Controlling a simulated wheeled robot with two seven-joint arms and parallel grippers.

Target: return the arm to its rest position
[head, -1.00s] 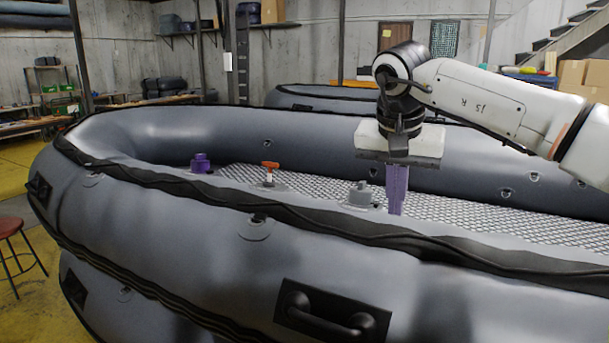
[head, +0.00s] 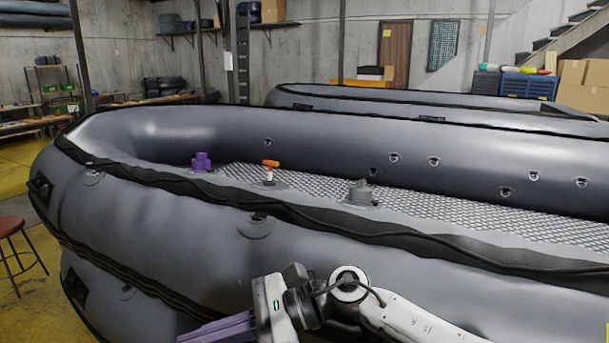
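My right arm (head: 405,315) comes in from the lower right, in front of the near side of the grey inflatable boat (head: 180,215). My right gripper (head: 215,330) has purple fingers and points left at the bottom edge, where the picture partly cuts it off. I see no object held in it, but I cannot tell how far its fingers are apart. It is clear of the boat's top tube. My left gripper is not in view.
A purple fitting (head: 201,162), an orange-handled valve (head: 270,172) and a grey valve (head: 361,193) stand along the boat's tube. Another boat (head: 420,98) lies behind. A red stool (head: 10,228) stands at the left. The space above the near boat is clear.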

